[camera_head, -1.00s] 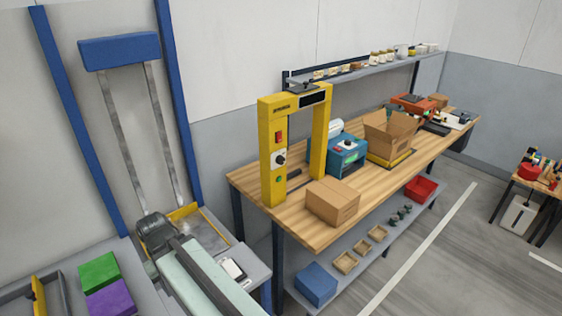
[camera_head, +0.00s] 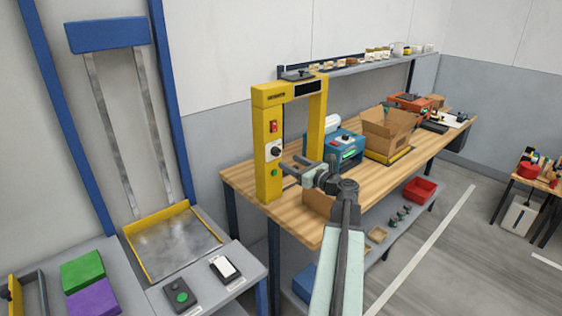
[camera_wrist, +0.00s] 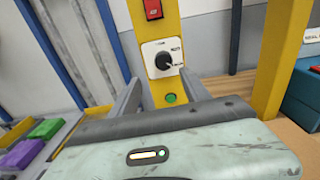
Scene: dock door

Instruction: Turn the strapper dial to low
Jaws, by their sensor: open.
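The strapper (camera_head: 268,185) is a yellow arch on the wooden bench. Its dial (camera_head: 276,151) is a black round knob on a white plate on the left post. In the wrist view the dial (camera_wrist: 163,60) is in plain sight near the top middle, with small labels at its right too small to read surely. A red switch (camera_wrist: 153,9) is above it and a green button (camera_wrist: 170,98) below. My gripper (camera_head: 290,166) is in front of the left post, slightly below the dial. Its open fingers (camera_wrist: 160,88) stand either side of the post's lower part, apart from the dial.
A blue machine (camera_head: 343,150) and an open carton (camera_head: 388,130) stand right of the strapper. A cardboard box (camera_head: 318,203) is partly behind my arm. A low metal tray (camera_head: 172,245) and a small controller (camera_head: 182,296) are at left.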

